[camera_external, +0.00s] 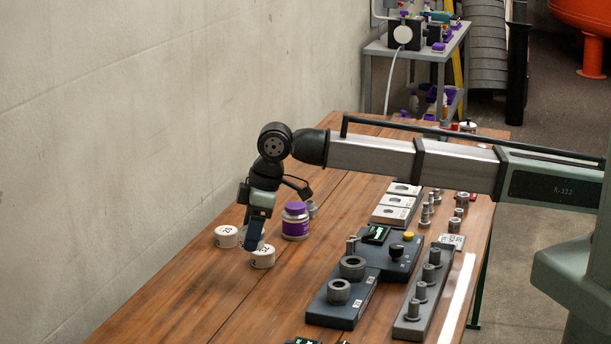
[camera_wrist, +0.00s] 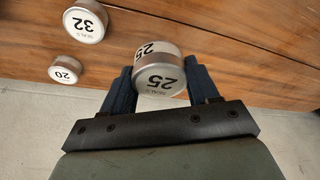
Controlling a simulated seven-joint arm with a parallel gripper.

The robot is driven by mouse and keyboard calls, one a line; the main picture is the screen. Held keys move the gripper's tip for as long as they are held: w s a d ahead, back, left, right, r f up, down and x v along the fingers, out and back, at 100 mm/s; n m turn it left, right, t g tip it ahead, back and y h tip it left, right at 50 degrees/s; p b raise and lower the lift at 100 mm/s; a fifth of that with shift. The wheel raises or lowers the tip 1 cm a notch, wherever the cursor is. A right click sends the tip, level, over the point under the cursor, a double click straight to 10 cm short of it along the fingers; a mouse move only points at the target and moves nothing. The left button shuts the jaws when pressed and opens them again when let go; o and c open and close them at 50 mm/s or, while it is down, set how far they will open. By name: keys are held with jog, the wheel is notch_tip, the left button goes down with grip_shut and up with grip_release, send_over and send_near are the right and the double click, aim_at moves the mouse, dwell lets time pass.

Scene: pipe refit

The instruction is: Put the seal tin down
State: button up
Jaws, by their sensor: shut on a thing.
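My gripper (camera_external: 258,246) points down over the left part of the wooden table and is shut on a white seal tin marked 25 (camera_wrist: 160,72). In the wrist view the tin sits between the two dark fingers (camera_wrist: 158,88). The held tin also shows at the fingertips in the external view (camera_external: 262,259); I cannot tell whether its base touches the table. A tin marked 32 (camera_wrist: 86,22) and a smaller one marked 20 (camera_wrist: 66,70) stand apart to the left in the wrist view. In the external view one white tin (camera_external: 226,237) stands left of my gripper; another is partly hidden behind it.
Dark fixture blocks (camera_external: 343,300) and a peg rack (camera_external: 421,300) lie further right. The wall (camera_external: 170,140) borders the left. The table's near left (camera_external: 200,300) is clear.

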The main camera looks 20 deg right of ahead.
jog(key=w+d+m, duration=0.1)
jog(key=w+d, duration=0.3)
jog(key=w, duration=0.6)
jog(key=w+d+m, duration=0.1)
jog(key=w+d, duration=0.3)
jog(key=w, duration=0.7)
jog(key=w+d+m, duration=0.1)
jog(key=w+d, duration=0.3)
jog(key=w, duration=0.6)
jog(key=shift+a+f+n, duration=0.1)
jog(key=shift+f+n, duration=0.5)
jog(key=shift+f, duration=1)
jog(key=shift+a+f+n, duration=0.1)
jog(key=shift+f+n, duration=0.5)
jog(key=shift+f, duration=1.05)
jog(key=shift+a+f+n, duration=0.1)
jog(key=shift+f+n, duration=0.5)
jog(key=shift+f, duration=1)
jog(key=shift+f, duration=0.15)
jog(key=o, duration=1.1)
jog(key=shift+c, duration=0.2)
jog(key=w+v, duration=0.1)
jog(key=v, duration=1.1)
jog(key=shift+s+d, duration=0.15)
jog(key=shift+s, duration=0.2)
